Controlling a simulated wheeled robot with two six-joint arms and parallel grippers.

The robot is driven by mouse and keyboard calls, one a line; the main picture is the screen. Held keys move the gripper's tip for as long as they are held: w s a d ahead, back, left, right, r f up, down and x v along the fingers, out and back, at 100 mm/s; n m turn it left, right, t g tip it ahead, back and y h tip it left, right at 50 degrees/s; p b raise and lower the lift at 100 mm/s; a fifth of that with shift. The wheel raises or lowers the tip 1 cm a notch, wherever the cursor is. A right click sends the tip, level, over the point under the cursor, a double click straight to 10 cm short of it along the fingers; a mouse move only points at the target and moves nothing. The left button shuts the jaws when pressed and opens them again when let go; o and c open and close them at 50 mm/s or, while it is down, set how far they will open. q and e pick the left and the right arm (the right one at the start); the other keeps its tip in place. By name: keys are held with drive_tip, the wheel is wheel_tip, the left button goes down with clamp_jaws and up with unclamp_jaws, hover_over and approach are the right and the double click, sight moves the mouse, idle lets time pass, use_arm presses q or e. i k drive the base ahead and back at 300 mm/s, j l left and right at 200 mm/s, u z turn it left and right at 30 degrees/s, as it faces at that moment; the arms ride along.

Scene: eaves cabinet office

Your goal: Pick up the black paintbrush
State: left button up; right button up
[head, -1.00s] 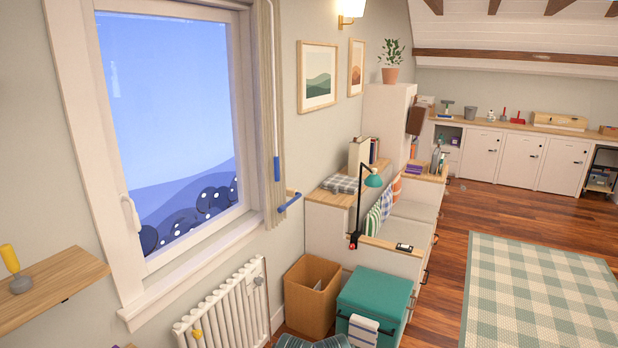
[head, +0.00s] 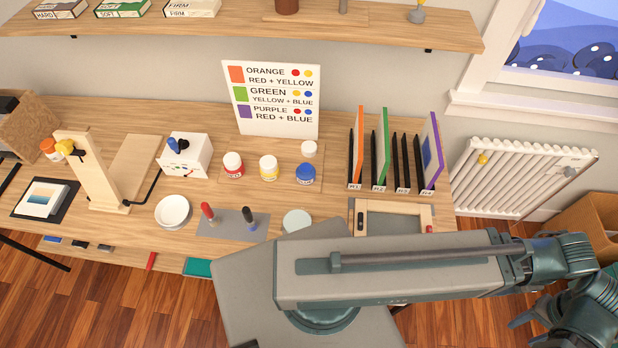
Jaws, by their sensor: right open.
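A small black-handled tool (head: 249,217) is on a grey mat (head: 229,231) near the front of the worktable. It may be the black paintbrush, but it is too small to be sure. A similar red-handled tool (head: 208,212) is left of it on the same mat. My right gripper (head: 522,331) is at the lower right, open and empty, far from the mat and partly hidden at the picture's edge. My right arm crosses the lower middle and hides part of the table front. My left gripper is not in view.
Paint jars in red (head: 233,165), yellow (head: 268,168) and blue (head: 306,174) stand behind the mat. A white bowl (head: 173,211) is left of it. Upright coloured panels (head: 384,145) stand in a rack at right. A radiator (head: 515,175) is beyond the table's right end.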

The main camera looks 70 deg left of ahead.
sight(252, 225)
drive_tip(key=l+u, duration=0.1)
drive_tip(key=u, duration=3)
drive_tip(key=i+z, duration=0.2)
drive_tip(key=z, duration=0.3)
drive_tip(key=i+j+u, duration=0.15)
drive_tip(key=u, duration=0.35)
drive_tip(key=k+j+z, duration=0.1)
drive_tip(key=j, duration=0.25)
drive_tip(key=k+j+z, duration=0.1)
drive_tip(key=j, duration=0.2)
drive_tip(key=k+j+z, duration=0.15)
drive_tip(key=j, duration=0.2)
